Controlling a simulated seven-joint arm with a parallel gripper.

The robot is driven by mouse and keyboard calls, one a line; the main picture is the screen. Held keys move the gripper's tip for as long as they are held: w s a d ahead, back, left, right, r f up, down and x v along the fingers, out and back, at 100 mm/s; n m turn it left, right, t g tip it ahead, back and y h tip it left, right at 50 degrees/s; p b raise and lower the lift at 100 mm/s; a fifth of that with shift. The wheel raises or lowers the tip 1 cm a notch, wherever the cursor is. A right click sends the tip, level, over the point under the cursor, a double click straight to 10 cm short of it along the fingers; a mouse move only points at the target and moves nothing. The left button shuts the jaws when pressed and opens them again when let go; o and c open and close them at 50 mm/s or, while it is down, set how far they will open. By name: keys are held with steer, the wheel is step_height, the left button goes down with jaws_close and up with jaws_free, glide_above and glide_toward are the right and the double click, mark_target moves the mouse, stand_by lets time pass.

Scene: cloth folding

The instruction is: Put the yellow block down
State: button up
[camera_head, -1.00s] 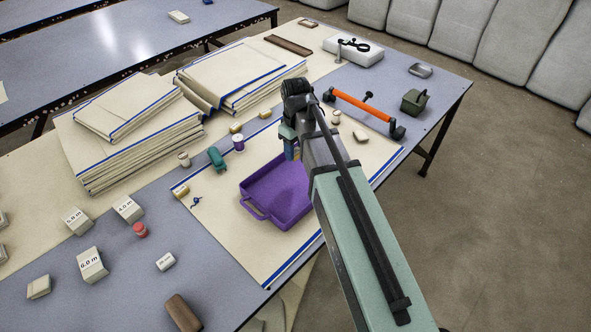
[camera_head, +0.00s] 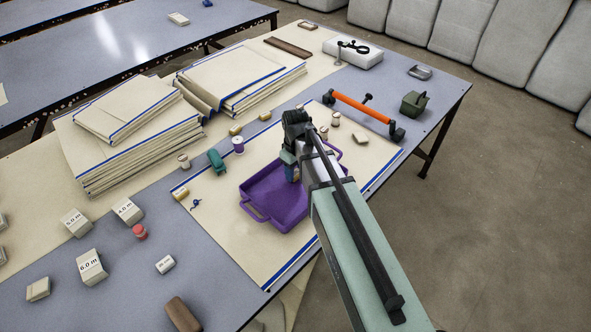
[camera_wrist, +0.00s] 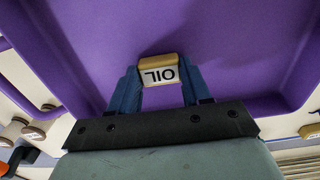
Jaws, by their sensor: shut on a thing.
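The yellow block (camera_wrist: 158,60) has a white label reading "OIL", which appears upside down in the wrist view. My gripper (camera_wrist: 160,88) is shut on it, with a blue finger on each side. In the head view my gripper (camera_head: 292,174) is over the purple tray (camera_head: 258,213), toward its far part. The block cannot be made out in the head view. The tray's purple floor (camera_wrist: 215,45) fills most of the wrist view behind the block. I cannot tell whether the block touches it.
Small yellowish blocks (camera_head: 181,193) lie around the tray on the cream cloth (camera_head: 225,235). A teal item (camera_head: 216,160) and a purple spool (camera_head: 238,145) stand left of it. Several small round pieces (camera_head: 335,119) and an orange-handled tool (camera_head: 360,105) are beyond it. Cloth stacks (camera_head: 140,150) rise at the left.

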mark_target(296, 173)
steer(key=shift+f, duration=0.1)
steer(key=o, duration=1)
steer(key=shift+r, duration=6.15)
steer(key=shift+o, duration=0.2)
